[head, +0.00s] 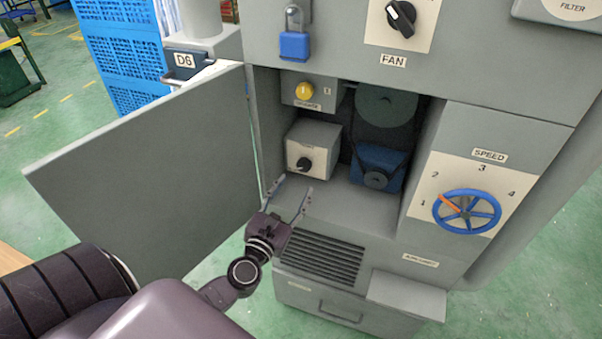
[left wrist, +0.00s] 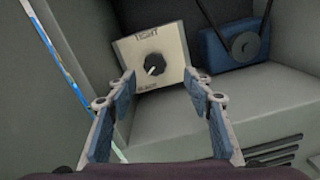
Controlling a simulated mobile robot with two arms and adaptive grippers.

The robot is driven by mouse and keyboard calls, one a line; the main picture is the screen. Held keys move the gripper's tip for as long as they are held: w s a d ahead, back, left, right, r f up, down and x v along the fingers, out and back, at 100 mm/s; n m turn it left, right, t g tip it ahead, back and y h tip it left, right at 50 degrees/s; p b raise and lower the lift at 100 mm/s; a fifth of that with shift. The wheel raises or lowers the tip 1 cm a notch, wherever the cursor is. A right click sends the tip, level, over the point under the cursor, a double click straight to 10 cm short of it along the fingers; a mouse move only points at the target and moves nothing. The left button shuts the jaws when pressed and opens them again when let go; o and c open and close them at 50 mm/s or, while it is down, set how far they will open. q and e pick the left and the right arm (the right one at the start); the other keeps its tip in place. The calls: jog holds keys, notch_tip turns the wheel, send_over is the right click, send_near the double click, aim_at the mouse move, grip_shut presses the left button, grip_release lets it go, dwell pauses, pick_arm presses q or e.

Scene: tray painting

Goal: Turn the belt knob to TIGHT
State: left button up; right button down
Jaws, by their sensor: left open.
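The belt knob (head: 304,164) is a black dial on the pale front of a small box (head: 328,141) inside the open cabinet. In the left wrist view the knob (left wrist: 154,64) sits mid-plate, with TIGHT printed above it and SLACK apparently below. A small white mark shows at its lower left side. My left gripper (head: 293,187) is open and empty, just in front of and below the box. In the left wrist view its fingertips (left wrist: 158,76) spread on either side of the knob, apart from it. My right gripper is not in view.
The cabinet door (head: 150,165) stands open at left, beside my left arm. A blue motor (head: 376,165) with a belt and pulley sits right of the box. A yellow knob (head: 304,91) is above it. A blue speed wheel (head: 467,212) is on the right panel.

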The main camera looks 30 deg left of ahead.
aim_at(303, 167)
pick_arm(q)
jog(key=shift+w+a+n, duration=0.2)
jog(key=shift+a+n, duration=0.2)
jog(key=shift+a, duration=0.05)
jog(key=shift+w+a+r+y, duration=0.1)
jog(key=shift+w+y, duration=0.2)
jog(key=p+x, duration=0.1)
jog(key=x, duration=0.4)
jog(key=shift+w, duration=0.35)
jog(key=shift+w+a, duration=0.15)
jog(key=shift+w, duration=0.4)
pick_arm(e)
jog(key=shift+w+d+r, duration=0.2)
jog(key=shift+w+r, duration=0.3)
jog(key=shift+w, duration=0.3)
pick_arm(q)
jog(key=c, duration=1.2)
